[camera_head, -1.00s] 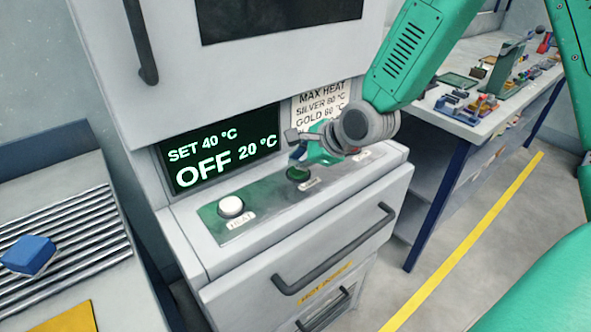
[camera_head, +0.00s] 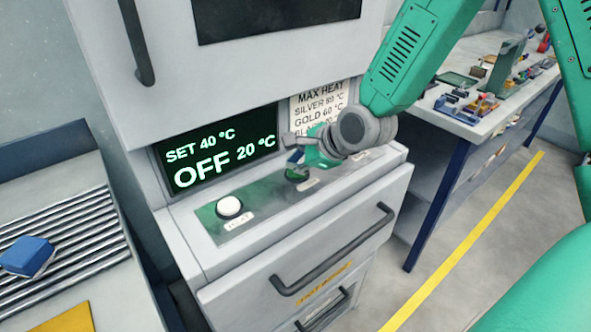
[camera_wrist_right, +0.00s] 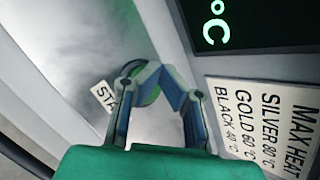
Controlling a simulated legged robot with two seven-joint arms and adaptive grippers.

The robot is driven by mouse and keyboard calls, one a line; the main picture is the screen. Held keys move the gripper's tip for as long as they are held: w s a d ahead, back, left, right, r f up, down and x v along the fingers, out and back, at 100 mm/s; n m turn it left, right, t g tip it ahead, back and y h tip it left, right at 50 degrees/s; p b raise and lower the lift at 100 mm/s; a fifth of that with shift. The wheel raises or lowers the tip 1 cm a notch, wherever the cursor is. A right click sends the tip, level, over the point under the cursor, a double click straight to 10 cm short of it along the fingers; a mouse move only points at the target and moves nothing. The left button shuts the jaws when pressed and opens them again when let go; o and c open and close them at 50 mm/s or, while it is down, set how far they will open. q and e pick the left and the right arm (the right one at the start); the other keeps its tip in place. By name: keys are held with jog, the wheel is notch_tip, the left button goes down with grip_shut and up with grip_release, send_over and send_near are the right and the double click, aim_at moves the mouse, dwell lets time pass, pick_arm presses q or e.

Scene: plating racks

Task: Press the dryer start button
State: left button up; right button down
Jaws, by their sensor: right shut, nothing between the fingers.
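The dryer's green start button (camera_head: 297,174) sits on the sloped control panel, partly covered by my right gripper (camera_head: 296,160). In the right wrist view the button (camera_wrist_right: 151,96) shows behind and between the fingers, near a label (camera_wrist_right: 104,96) reading "STA", the rest hidden. The right gripper (camera_wrist_right: 164,72) is shut and empty, its blue-lined fingertips over the button. I cannot tell whether they touch it. The dryer display (camera_head: 220,150) reads SET 40 °C, OFF, 20 °C. My left gripper is not in view.
A white button or knob (camera_head: 229,207) labelled HEAT is left on the same panel. A MAX HEAT sign (camera_head: 320,97) is behind the gripper. A drawer handle (camera_head: 335,250) juts out below. A blue block (camera_head: 27,256) lies on a ribbed rack at left.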

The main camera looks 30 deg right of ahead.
jog(key=shift+d+f, duration=0.15)
jog(key=shift+d, duration=0.1)
jog(key=shift+a+f, duration=0.2)
jog(key=shift+f, duration=0.3)
dwell(0.3)
jog(key=shift+r, duration=0.1)
jog(key=shift+d+r+p, duration=0.35)
jog(key=shift+r+p, duration=0.5)
jog(key=shift+r, duration=0.05)
notch_tip(320, 180, up, 5)
jog(key=p, duration=0.5)
